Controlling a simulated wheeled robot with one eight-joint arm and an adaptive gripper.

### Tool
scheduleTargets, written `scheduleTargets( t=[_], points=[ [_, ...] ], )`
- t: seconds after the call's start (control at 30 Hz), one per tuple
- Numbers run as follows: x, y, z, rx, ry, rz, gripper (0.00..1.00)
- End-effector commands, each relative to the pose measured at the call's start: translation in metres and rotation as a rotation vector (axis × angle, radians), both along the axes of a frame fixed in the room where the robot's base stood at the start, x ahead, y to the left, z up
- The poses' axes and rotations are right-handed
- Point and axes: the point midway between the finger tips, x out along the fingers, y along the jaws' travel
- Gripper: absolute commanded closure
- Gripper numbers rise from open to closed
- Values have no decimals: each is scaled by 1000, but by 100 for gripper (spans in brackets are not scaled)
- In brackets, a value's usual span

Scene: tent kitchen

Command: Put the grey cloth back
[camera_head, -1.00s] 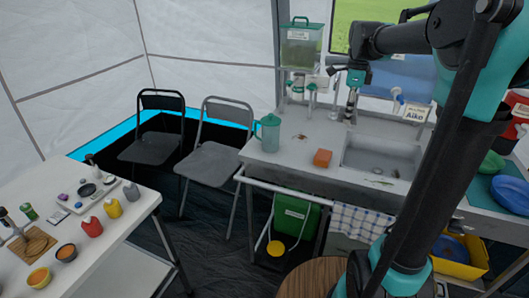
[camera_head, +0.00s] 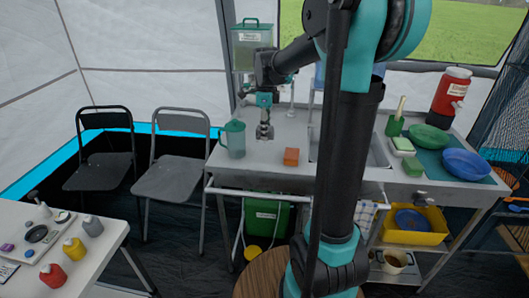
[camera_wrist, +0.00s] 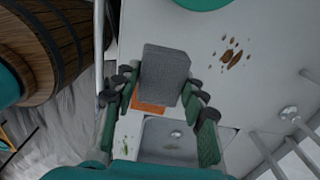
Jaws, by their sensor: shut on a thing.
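The grey cloth, a small folded grey block (camera_wrist: 165,72), is between the fingers of my gripper (camera_wrist: 160,84). My gripper is shut on it. In the head view, my gripper (camera_head: 264,131) hangs low over the left part of the steel counter (camera_head: 275,172), just right of the teal jug (camera_head: 233,140). The cloth is small and dark there, and I cannot tell whether it touches the counter. In the wrist view, brown crumbs (camera_wrist: 233,57) lie on the counter to the right of the cloth.
An orange sponge (camera_head: 291,157) lies right of my gripper, left of the sink (camera_head: 371,151), which my arm partly hides. A front rail (camera_head: 260,191) carries a checked towel (camera_head: 367,216). Green and blue dishes (camera_head: 466,163) stand at the right. Two folding chairs (camera_head: 171,178) stand left.

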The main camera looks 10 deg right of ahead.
Motion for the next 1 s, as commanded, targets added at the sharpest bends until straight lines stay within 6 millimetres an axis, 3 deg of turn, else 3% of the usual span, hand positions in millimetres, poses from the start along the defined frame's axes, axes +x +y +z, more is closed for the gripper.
scheduleTargets(
  t=[0.2,0.63,1.0],
  points=[
    [0,0,-45,0,0,0,85],
    [0,0,-90,0,0,0,85],
    [0,0,-97,0,0,0,85]
  ],
)
